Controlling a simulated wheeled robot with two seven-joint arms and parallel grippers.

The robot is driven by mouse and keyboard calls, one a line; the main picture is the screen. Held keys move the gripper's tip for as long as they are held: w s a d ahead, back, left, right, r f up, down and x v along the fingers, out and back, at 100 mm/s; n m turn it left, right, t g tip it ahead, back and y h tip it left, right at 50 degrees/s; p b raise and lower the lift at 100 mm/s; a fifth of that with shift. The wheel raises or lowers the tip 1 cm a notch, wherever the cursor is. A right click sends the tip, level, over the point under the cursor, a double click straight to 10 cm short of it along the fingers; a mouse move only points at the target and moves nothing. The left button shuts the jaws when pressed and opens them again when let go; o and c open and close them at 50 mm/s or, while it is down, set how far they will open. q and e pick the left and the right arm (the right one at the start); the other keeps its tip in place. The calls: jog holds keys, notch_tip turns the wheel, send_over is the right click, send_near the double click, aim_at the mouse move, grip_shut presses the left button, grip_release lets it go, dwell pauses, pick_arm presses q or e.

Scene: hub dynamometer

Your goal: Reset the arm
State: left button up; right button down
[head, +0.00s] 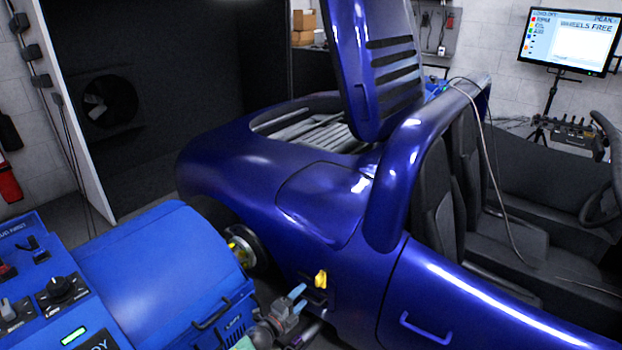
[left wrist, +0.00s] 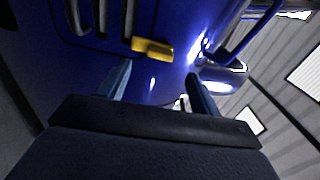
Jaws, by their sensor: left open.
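My left gripper (head: 298,297) is low in the middle of the head view, beside the blue car's flank. Its light blue fingers are apart with nothing seen between them. A small yellow handle (head: 320,279) sits on the car's side, just right of and above the fingertips. In the left wrist view the yellow handle (left wrist: 152,48) lies beyond the open fingers (left wrist: 158,80), apart from them. My right gripper is in neither view.
The blue car (head: 235,165) fills the middle, its rear lid (head: 352,60) raised. A blue dynamometer unit (head: 165,270) stands close by the wheel hub (head: 243,247) at left. A pull handle (head: 425,330) is on the door. A monitor (head: 569,40) reads "WHEELS FREE".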

pick_arm(q)
jog(key=w+a+f+n+y, duration=0.2)
jog(key=w+a+n+y, duration=0.1)
jog(key=a+n+y, duration=0.35)
jog(key=s+a+r+n+g+y, duration=0.3)
jog(key=s+a+r+n+y, duration=0.15)
jog(key=r+n, duration=0.45)
jog(key=s+d+r+n+g+h+p, duration=0.1)
jog(key=s+r+n+g, duration=0.2)
jog(key=s, duration=1.4)
jog(key=s+d+n+g+h+p, duration=0.1)
jog(key=s+n+g, duration=0.3)
jog(key=s, duration=1.4)
jog(key=s+f+g, duration=0.2)
jog(key=s+f, duration=0.2)
jog(key=s, duration=0.5)
jog(key=shift+s+d+f+p, duration=0.25)
jog(key=shift+f+p, duration=0.05)
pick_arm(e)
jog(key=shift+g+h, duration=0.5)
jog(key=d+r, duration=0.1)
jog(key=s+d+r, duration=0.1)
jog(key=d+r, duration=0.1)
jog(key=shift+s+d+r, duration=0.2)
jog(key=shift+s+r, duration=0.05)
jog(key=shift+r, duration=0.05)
